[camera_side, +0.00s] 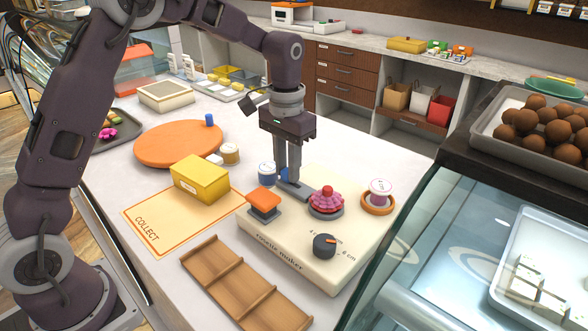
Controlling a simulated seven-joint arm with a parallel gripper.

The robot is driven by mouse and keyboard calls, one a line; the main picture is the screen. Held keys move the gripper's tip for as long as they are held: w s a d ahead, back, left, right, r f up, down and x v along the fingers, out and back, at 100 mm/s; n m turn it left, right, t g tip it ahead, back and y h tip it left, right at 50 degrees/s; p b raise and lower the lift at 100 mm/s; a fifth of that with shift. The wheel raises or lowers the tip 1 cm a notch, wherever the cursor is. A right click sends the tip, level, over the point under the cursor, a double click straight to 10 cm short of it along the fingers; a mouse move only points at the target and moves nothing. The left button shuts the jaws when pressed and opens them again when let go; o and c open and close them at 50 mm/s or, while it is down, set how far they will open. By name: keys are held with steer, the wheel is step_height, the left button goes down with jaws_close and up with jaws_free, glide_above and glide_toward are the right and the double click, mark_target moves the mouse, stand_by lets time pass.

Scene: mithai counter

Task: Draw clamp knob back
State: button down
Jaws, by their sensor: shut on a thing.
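The cream rosette maker (290,262) stands on the counter. A grey slide bar (299,192) lies on its top, leading towards a pink rosette (327,199) with a red centre on a round grey base. My gripper (288,179) points straight down at the rear end of this bar. Its fingers are shut on a small blue knob (284,174), which they mostly hide. An orange pad (264,201) on a dark block is at the left of the maker. A black dial (324,246) is at the front, and a ribbon spool in an orange ring (378,197) is at the right.
A blue-and-white spool (267,174) stands close left of my gripper. A yellow box (201,179) sits on the COLLECT mat (152,234). An empty wooden divided tray (245,284) lies in front. An orange round board (179,143) is behind left; a glass case (400,270) bounds the right.

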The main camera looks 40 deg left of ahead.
mark_target(286, 169)
steer(key=shift+a, duration=0.3)
steer(key=c, duration=1.3)
jaws_free()
steer(key=shift+a, duration=0.1)
steer(key=shift+o, duration=0.5)
steer(key=shift+r, duration=0.1)
step_height(286, 169, up, 6)
steer(key=shift+r, duration=0.5)
